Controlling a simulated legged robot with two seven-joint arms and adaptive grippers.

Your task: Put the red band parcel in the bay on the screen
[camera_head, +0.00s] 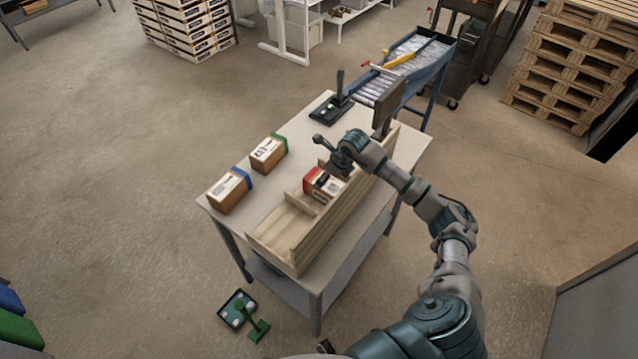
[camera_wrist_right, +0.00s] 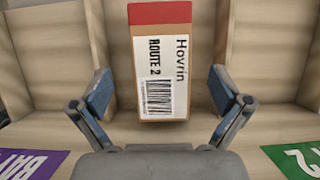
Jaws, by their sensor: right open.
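The red band parcel (camera_head: 312,181) is a brown box with a red end and a white label. It lies in a bay of the wooden rack (camera_head: 318,235) on the table. In the wrist view the parcel (camera_wrist_right: 160,60) sits between two wooden dividers, its label reading "Hovrin" and "ROUTE 2". My right gripper (camera_head: 320,152) is over the parcel; its fingers (camera_wrist_right: 160,90) are open, one on each side, apart from the box. The screen (camera_head: 387,104) stands at the rack's far end, its face not readable. My left gripper is not in view.
A blue-banded box (camera_head: 229,191) and a green-banded box (camera_head: 268,154) stand left of the rack on the table (camera_head: 300,128). A black device (camera_head: 331,108) stands near the far edge. The wrist view shows a purple tag (camera_wrist_right: 28,163) and a green tag (camera_wrist_right: 295,157) on the rack.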

